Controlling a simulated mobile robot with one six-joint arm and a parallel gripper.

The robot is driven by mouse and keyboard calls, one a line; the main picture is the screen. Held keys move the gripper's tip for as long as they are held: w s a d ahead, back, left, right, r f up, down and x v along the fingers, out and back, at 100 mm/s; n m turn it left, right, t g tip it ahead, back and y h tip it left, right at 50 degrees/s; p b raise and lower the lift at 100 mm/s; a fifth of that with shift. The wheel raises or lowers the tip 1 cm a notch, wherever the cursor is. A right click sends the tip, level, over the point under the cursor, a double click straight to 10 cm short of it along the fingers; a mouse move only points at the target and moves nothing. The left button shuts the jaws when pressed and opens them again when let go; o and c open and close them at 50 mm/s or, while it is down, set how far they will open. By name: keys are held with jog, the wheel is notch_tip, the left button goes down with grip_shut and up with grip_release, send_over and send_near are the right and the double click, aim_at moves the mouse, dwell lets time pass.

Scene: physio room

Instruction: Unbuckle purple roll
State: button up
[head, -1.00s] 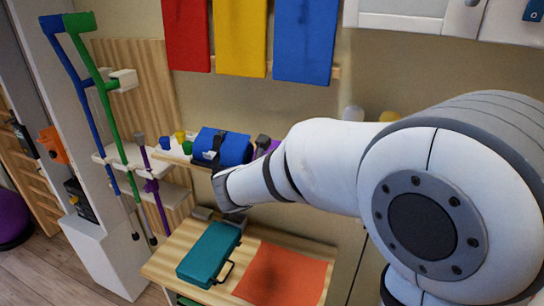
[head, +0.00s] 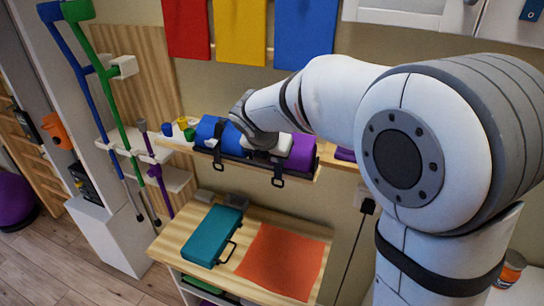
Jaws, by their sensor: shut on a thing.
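The purple roll (head: 301,153) lies on the wooden wall shelf, at the right end of a row of rolls. Its left part is hidden behind my gripper (head: 262,143), which is right against it. A dark strap with a buckle (head: 278,180) hangs over the shelf front below the purple roll. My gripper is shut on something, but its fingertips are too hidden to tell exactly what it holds. A blue roll (head: 207,130) lies to the left of my gripper, and another strap with a buckle (head: 217,160) hangs in front of it.
Small coloured cups (head: 182,125) stand left of the blue roll. Below, a teal case (head: 212,235) and an orange cloth (head: 280,262) lie on a wooden bench. Crutches (head: 110,90) stand at the left. Coloured towels hang above the shelf.

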dwell(0.4)
jog(key=o, duration=1)
jog(key=b+v, duration=0.1)
jog(key=v, duration=0.6)
jog(key=shift+s+r+b, duration=0.15)
jog(key=shift+r+b, duration=0.15)
jog(key=shift+r, duration=0.05)
